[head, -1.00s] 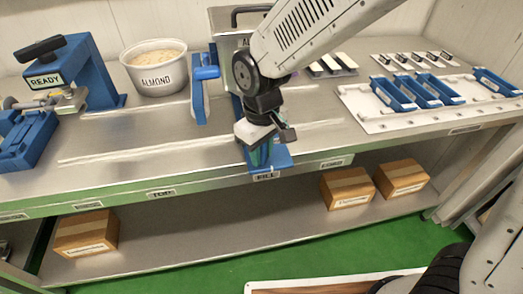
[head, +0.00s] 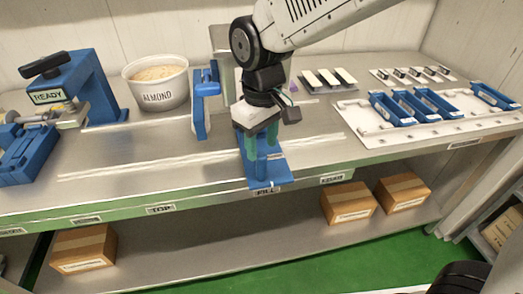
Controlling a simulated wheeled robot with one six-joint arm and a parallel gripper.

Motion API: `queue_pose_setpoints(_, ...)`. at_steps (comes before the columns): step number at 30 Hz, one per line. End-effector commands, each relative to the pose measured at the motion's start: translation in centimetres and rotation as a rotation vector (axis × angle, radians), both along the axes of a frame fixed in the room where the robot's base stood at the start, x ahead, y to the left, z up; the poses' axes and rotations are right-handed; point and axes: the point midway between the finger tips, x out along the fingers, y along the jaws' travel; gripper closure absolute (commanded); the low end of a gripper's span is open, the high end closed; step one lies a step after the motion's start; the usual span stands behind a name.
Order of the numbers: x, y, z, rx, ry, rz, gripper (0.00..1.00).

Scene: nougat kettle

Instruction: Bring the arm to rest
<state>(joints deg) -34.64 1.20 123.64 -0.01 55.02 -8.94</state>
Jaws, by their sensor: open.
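My gripper (head: 260,148) hangs from my arm over the blue fill stand (head: 270,172) near the front edge of the bench. Its green fingers point down and stand apart, with nothing clearly seen between them. The FILL label sits on the bench edge just below the stand. My arm comes in from the upper right, with its dark round joint above the gripper. The gripper hides part of the stand and the grey machine behind it, so I cannot tell whether the fingers touch the stand.
A white ALMOND tub (head: 158,84) and a blue READY press (head: 75,88) stand at the left. A blue lever (head: 201,103) is close left of the gripper. Blue trays (head: 415,105) lie on a white board (head: 375,135) at the right. Boxes (head: 348,203) sit on the lower shelf.

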Motion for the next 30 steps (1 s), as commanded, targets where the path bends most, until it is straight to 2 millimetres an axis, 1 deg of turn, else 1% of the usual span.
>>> queue_pose_setpoints(13,0.0,0.0,0.1,-0.001,0.001,-0.004,0.55)
queue_pose_setpoints(14,-0.1,-0.1,0.1,-0.005,0.006,-0.010,0.55)
queue_pose_setpoints(17,-1.4,-1.0,-0.6,-0.033,0.046,-0.030,0.55)
queue_pose_setpoints(18,-2.3,-1.7,-0.6,-0.045,0.062,-0.044,0.55)
queue_pose_setpoints(20,-3.4,-3.6,0.0,-0.053,0.074,-0.083,0.55)
queue_pose_setpoints(26,-7.3,-11.2,2.7,-0.053,0.078,-0.271,0.55)
queue_pose_setpoints(27,-8.3,-12.8,3.2,-0.048,0.074,-0.315,0.55)
queue_pose_setpoints(29,-9.8,-15.1,3.9,-0.040,0.062,-0.383,0.55)
queue_pose_setpoints(30,-10.8,-16.6,4.3,-0.034,0.054,-0.430,0.55)
